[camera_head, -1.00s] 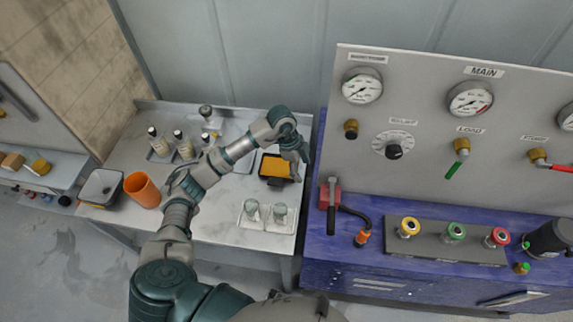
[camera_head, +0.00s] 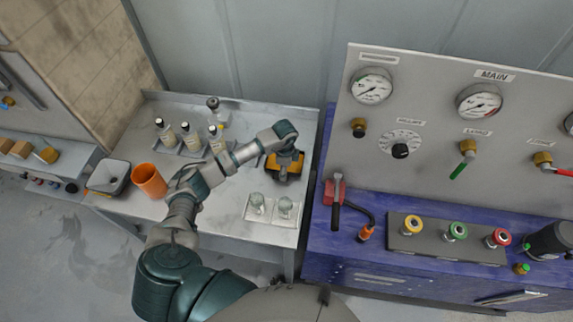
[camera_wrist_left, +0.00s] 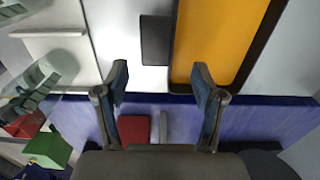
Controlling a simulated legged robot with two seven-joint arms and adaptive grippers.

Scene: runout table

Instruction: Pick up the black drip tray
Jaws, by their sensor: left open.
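The black drip tray (camera_wrist_left: 260,45) shows in the left wrist view as a dark rim around an orange-yellow inside, with a dark flat tab (camera_wrist_left: 155,40) on its left side. In the head view the tray (camera_head: 269,164) is at the right back of the grey table, partly hidden by my left arm. My left gripper (camera_wrist_left: 160,76) is open and empty, its fingers apart near the tab and not touching it in the wrist view. In the head view the left gripper (camera_head: 285,178) is at the tray. My right gripper is not in view.
Two glass jars (camera_head: 270,206) on a white holder stand in front of the tray. Bottles (camera_head: 190,138) stand at the back, with an orange cup (camera_head: 149,180) and a shallow grey container (camera_head: 108,177) at left. The blue gauge bench (camera_head: 330,245) borders the table on the right.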

